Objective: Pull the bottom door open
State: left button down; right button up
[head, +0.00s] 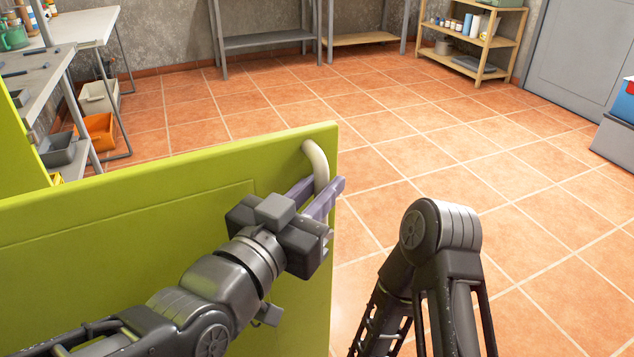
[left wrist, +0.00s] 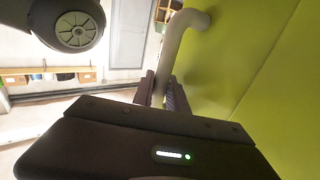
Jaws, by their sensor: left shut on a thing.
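The green door (head: 120,230) fills the lower left of the head view and stands swung out over the floor. A pale curved handle (head: 317,160) is fixed near its upper free corner. My left gripper (head: 325,195) is shut on the handle, with its purple fingers around the bar. In the left wrist view the handle (left wrist: 178,45) runs down between the two fingers (left wrist: 163,92), beside the green door (left wrist: 240,60). The lower part of the handle is hidden by the gripper. My right gripper is not in view; only part of my right arm shows.
Tiled floor (head: 450,160) lies clear to the right of and beyond the door. Metal shelves with bins (head: 98,130) stand at the left. A wooden shelf (head: 475,50) stands at the back right, beside a grey door (head: 580,55). A grey box (head: 612,140) is at the right edge.

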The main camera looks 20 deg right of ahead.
pick_arm(q)
jog(key=c, duration=1.6)
grip_release()
jog(key=shift+a, duration=0.1)
jog(key=v, duration=0.6)
jog(key=shift+s, duration=0.15)
jog(key=shift+s+a, duration=0.45)
jog(key=shift+a, duration=0.15)
